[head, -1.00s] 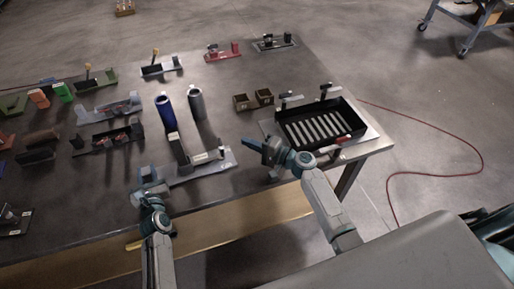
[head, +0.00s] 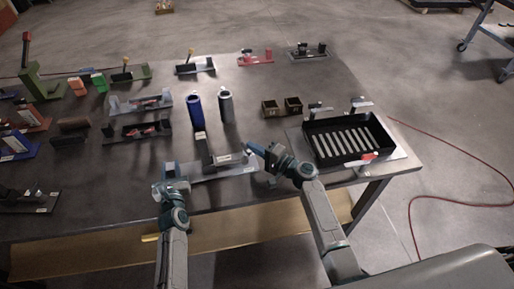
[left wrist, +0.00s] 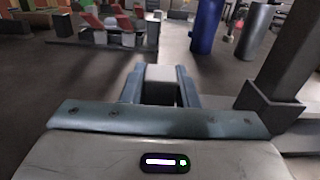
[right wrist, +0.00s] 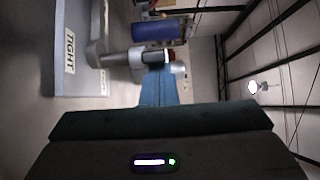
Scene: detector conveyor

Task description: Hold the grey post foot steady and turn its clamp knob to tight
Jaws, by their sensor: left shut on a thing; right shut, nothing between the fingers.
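The grey post foot (head: 236,172) lies near the table's front edge, with a dark upright post (head: 206,150) on it; the post also shows in the left wrist view (left wrist: 288,65). My left gripper (head: 172,185) is at the foot's left end, shut on its grey block (left wrist: 160,88). My right gripper (head: 250,147) is shut and empty, above the foot's right end. In the right wrist view its fingers (right wrist: 160,82) are beside a grey cylindrical part (right wrist: 125,60), near a label reading TIGHT (right wrist: 70,50). I cannot make out the clamp knob clearly.
A blue tube (head: 196,112) and a grey tube (head: 226,106) stand behind the foot. Several fixtures crowd the left side of the table. A red cable (head: 470,205) lies on the floor.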

